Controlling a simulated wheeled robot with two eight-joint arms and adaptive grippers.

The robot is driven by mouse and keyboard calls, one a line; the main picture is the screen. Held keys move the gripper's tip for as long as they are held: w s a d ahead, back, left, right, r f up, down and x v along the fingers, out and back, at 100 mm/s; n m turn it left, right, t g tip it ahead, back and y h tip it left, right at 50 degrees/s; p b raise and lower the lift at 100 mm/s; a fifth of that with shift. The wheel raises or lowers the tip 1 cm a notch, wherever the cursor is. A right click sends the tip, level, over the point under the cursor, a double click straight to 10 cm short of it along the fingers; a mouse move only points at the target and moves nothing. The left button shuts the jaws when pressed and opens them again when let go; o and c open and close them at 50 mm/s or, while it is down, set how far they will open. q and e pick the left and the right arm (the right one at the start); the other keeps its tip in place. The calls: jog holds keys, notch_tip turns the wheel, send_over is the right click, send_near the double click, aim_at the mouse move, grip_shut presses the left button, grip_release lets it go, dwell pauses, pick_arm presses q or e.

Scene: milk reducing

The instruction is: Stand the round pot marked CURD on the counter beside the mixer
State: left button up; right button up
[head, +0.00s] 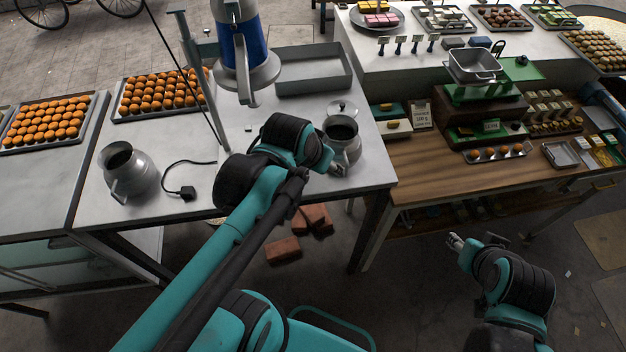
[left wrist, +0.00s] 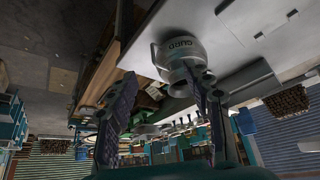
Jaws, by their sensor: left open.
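The round metal pot marked CURD (head: 341,134) stands near the right end of the grey counter (head: 270,207). Its mouth is open and dark inside. The lettering shows in the left wrist view, on the pot's side (left wrist: 178,46). The blue-and-grey mixer (head: 242,50) is at the back of the counter, left of this pot. My left gripper (head: 335,166) is open at the pot's near side. In the left wrist view, the open fingers (left wrist: 160,100) are apart and one overlaps the pot's edge; contact is unclear. My right gripper (head: 455,242) is low at the right, away from the counter; its opening is unclear.
A similar pot (head: 128,172) stands at the left, near a black plug and cord (head: 187,191). An empty grey tray (head: 315,72) lies behind the CURD pot. Trays of orange sweets (head: 160,94) are at the left. A wooden stall counter (head: 440,160) adjoins at the right.

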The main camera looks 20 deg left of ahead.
pick_arm(q)
jog(key=shift+n+t+y, duration=0.3)
jog(key=shift+n+t, duration=0.3)
jog(key=s, duration=0.1)
jog(key=s+f, duration=0.1)
jog(key=s, duration=0.1)
jog(key=s+f, duration=0.1)
jog(key=s, duration=0.1)
jog(key=shift+a, duration=0.25)
pick_arm(e)
jog(key=shift+w, duration=0.15)
